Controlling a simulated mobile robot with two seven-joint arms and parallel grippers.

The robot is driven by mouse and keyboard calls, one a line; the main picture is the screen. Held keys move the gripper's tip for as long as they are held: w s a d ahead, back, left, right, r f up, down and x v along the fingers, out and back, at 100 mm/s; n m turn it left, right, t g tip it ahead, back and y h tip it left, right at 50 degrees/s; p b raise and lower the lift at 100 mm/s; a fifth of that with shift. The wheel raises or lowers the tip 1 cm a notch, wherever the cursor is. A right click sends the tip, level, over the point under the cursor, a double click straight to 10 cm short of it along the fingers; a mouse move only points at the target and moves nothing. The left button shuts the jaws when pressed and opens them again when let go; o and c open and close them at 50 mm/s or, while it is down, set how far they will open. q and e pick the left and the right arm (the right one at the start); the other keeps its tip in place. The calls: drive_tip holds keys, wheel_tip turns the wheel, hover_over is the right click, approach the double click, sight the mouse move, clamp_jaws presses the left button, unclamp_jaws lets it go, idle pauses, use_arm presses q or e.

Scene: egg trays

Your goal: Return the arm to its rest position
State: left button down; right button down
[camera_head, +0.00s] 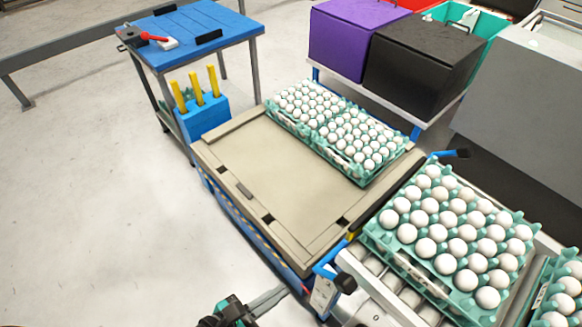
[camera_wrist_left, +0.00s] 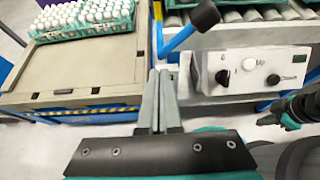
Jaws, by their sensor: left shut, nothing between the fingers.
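My left gripper (camera_head: 284,291) shows at the bottom of the head view, over the floor in front of the pallet cart. In the left wrist view its two grey fingers (camera_wrist_left: 158,76) are together, with nothing between them. It is apart from the egg trays and the conveyor. A dark and teal part (camera_wrist_left: 292,112) at the right edge of the left wrist view looks like my right arm's end; its fingers cannot be made out. The head view does not show the right gripper.
A beige pallet top (camera_head: 262,200) on a blue cart carries egg trays (camera_head: 361,180) at its far side. A full egg tray (camera_head: 386,243) sits on the roller conveyor (camera_head: 372,290). A control box (camera_wrist_left: 212,76) and blue lever (camera_wrist_left: 180,38) are near the fingers. Floor at left is free.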

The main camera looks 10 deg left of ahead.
use_arm(q)
drive_tip(key=shift+f, duration=0.1)
drive_tip(key=s+a+f+n+g+y, duration=0.1)
drive_tip(key=a+f+n+y, duration=0.3)
drive_tip(key=f+n, duration=0.6)
drive_tip(key=s+a+f+n+g+y, duration=0.1)
drive_tip(key=s+a+f+n+y, duration=0.1)
drive_tip(key=a+f+n, duration=0.65)
drive_tip(key=s+f+n+g, duration=0.3)
drive_tip(key=s+f+n, duration=0.3)
drive_tip(key=n, duration=0.5)
drive_tip(key=s+f+n+g+y, duration=0.1)
drive_tip(key=s+f+n+g, duration=0.2)
drive_tip(key=s+n, duration=0.6)
wheel_tip(320, 180, down, 3)
drive_tip(key=n, duration=0.2)
drive_tip(key=shift+s+d+r+n+g+y+b, duration=0.2)
drive_tip(key=shift+s+n+g+y+b, duration=0.1)
drive_tip(key=shift+s+n+b, duration=0.1)
